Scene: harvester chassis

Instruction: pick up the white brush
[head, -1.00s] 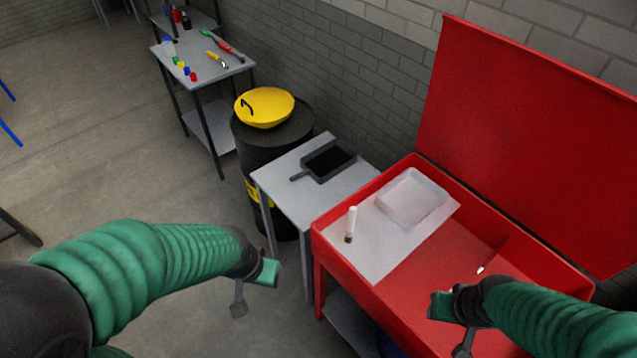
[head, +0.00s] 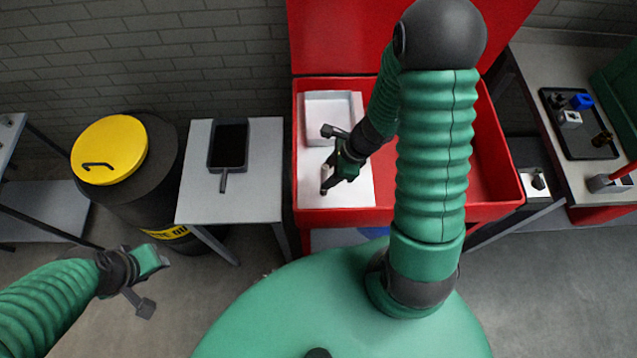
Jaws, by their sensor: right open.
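The white brush (head: 325,173) stands on the white panel (head: 350,195) inside the red basin, partly covered by my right gripper. My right gripper (head: 331,159) reaches down over the panel from the right with its jaws open, one finger close beside the brush. I cannot tell whether it touches the brush. My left gripper (head: 155,284) is open and empty over the floor at the lower left, far from the brush.
The red basin (head: 489,150) has raised walls and a tall red back. A white tray (head: 318,106) sits behind the brush. A small table (head: 260,165) with a black dustpan (head: 228,146) and a yellow-lidded barrel (head: 110,150) stand left. A workbench (head: 585,178) stands right.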

